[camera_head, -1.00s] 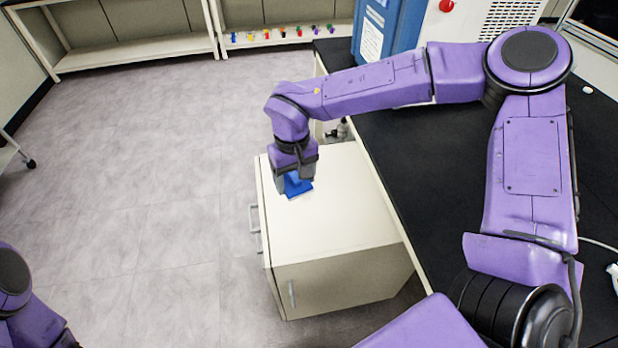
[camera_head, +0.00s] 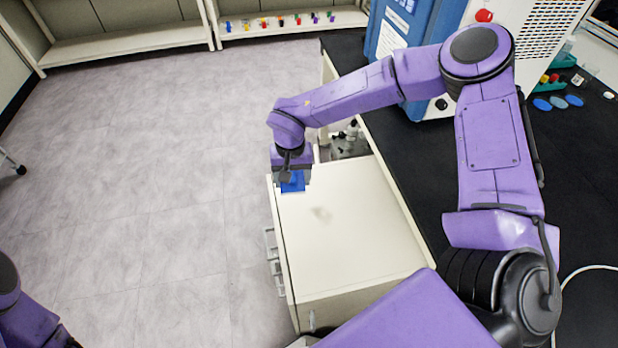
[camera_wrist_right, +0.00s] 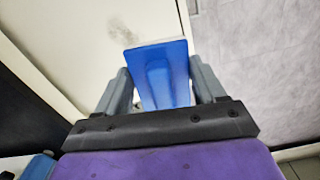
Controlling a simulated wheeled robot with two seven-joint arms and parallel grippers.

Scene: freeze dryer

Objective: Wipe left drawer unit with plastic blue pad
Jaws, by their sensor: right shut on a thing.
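The drawer unit (camera_head: 345,235) is a cream cabinet with a flat top and handles on its left side. A faint dark smudge (camera_head: 321,213) lies on its top, and the smudge also shows in the right wrist view (camera_wrist_right: 122,33). My right gripper (camera_head: 291,178) is shut on the blue pad (camera_head: 293,185) at the far left corner of the top. In the right wrist view the pad (camera_wrist_right: 160,72) sits between both fingers, close to the top's edge. I cannot tell whether it touches the surface. My left gripper is out of view.
A black bench (camera_head: 400,165) runs along the unit's right side, with a blue and white machine (camera_head: 400,40) at its far end. Small items (camera_head: 350,130) stand behind the unit. A shelf (camera_head: 290,24) with several coloured pieces is at the back. The floor to the left is clear.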

